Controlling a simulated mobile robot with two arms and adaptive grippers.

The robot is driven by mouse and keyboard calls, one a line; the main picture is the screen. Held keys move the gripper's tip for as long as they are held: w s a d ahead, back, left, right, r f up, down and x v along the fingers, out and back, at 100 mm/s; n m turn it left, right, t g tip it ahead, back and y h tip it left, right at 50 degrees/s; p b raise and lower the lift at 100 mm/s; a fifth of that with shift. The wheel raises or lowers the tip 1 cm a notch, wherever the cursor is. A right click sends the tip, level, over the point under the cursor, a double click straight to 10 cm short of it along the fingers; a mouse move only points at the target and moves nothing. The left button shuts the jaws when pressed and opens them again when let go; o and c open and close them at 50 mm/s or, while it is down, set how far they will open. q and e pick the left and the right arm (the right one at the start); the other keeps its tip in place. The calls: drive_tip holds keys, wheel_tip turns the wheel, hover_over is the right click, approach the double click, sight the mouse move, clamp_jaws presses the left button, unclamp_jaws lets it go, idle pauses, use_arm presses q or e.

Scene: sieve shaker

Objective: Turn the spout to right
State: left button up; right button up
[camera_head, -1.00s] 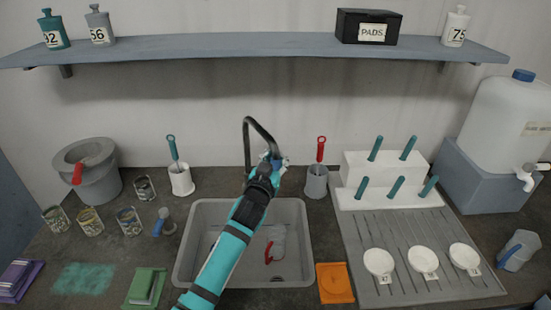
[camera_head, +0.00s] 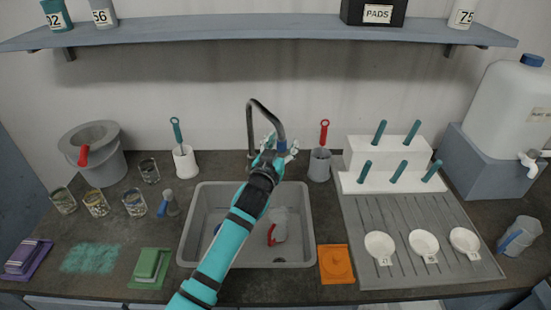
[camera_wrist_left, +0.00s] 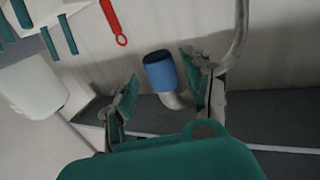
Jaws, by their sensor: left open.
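The spout (camera_head: 266,110) is a tall grey bent tube behind the sink, arching toward the front right. Its end carries a blue collar (camera_head: 281,145), which also shows in the left wrist view (camera_wrist_left: 160,72). My left gripper (camera_head: 278,147) is at this end; its teal-padded fingers are open. In the left wrist view, the fingers (camera_wrist_left: 160,90) stand on either side of the blue collar with gaps visible. Whether either finger touches it cannot be told. My wrist partly hides the spout's end in the head view. My right gripper is not in view.
The grey sink (camera_head: 187,230) below holds a clear item with a red part. A red-handled brush in a grey holder (camera_head: 319,166) stands close right of the spout; a teal-handled one in a white holder (camera_head: 185,160) stands left. A white peg rack (camera_head: 348,180) stands farther right.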

use_arm(q)
drive_tip(key=v, duration=1.1)
drive_tip(key=shift+d, duration=0.15)
